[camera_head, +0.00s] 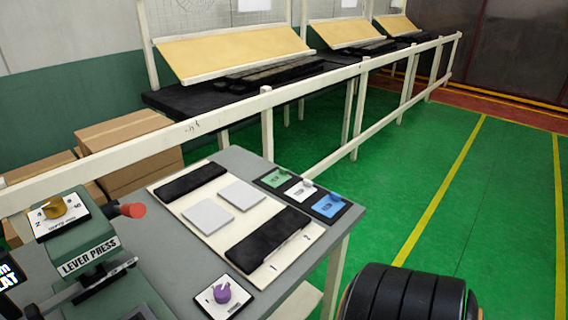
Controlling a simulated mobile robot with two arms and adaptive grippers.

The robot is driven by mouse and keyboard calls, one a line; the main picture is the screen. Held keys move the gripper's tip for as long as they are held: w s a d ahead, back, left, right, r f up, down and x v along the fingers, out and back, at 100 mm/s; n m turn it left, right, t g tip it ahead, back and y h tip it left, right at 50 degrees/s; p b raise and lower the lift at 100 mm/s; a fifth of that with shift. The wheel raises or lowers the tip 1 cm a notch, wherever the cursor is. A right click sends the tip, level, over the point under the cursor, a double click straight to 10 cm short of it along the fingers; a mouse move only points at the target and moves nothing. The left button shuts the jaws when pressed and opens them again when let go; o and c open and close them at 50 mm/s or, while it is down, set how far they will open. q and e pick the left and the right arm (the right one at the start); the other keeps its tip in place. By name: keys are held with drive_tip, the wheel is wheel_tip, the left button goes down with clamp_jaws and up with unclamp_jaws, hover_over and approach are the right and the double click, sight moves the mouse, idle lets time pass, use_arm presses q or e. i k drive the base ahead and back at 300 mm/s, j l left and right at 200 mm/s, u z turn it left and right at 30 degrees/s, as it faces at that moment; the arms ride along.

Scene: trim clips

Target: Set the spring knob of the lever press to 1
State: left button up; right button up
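The green lever press (88,240) stands at the left on the grey table, with a "LEVER PRESS" label on its front. On its top is a white dial plate (42,231) carrying a gold knob (61,206). Digits ring the knob, among them 2 and 4; the small word below it is blurred. I cannot read the knob's exact setting. A red-ended handle (132,210) sticks out from the press's right side. A purple knob (222,294) sits on a separate white plate near the table's front edge. Neither of my grippers shows in this view.
A cream board (170,205) with black strips and two grey pads lies on the table (250,160). A cream rail (225,115) runs behind the table.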

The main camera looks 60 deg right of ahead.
sight(222, 293)
drive_tip(key=z, duration=1.25)
